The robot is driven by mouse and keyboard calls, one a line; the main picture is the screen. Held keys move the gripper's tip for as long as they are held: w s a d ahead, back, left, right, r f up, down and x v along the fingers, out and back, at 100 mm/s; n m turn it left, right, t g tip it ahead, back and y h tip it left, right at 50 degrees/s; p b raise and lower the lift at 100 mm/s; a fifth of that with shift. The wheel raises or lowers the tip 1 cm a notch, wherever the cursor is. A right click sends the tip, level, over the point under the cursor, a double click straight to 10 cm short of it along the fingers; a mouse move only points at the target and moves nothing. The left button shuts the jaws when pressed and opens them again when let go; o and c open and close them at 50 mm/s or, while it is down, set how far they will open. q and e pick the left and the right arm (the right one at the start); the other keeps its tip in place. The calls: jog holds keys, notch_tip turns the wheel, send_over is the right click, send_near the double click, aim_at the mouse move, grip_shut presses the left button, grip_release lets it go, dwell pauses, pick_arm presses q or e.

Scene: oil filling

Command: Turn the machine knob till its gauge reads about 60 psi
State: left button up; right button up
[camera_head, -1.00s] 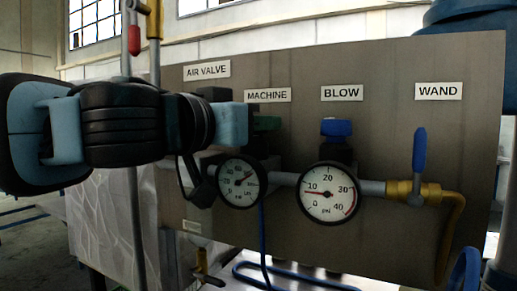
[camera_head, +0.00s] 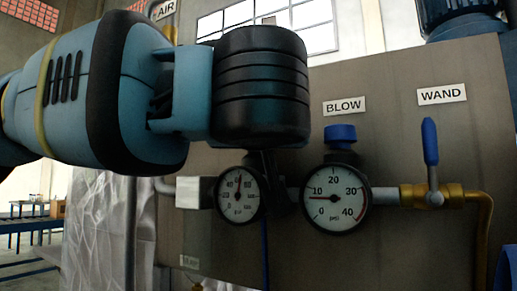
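The machine gauge (camera_head: 240,194) is a round white dial on the panel. Its needle points almost straight up, slightly right, close to the top of the scale; the small figures are hard to read. My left arm comes in from the left, and its light blue and black gripper (camera_head: 260,88) covers the area above this gauge. The machine knob and its label are hidden behind it. The gripper's fingertips are hidden too, so I cannot tell whether they are open, shut or touching the knob. My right gripper is not in view.
The blow gauge (camera_head: 336,198) reads about 10 psi, below a blue blow knob (camera_head: 340,134). A blue wand lever (camera_head: 430,142) stands upright on a brass valve (camera_head: 432,195) at right. The grey panel (camera_head: 400,110) is bare between the blow and wand fittings.

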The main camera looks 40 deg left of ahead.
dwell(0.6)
pick_arm(q)
jog(key=o, duration=0.7)
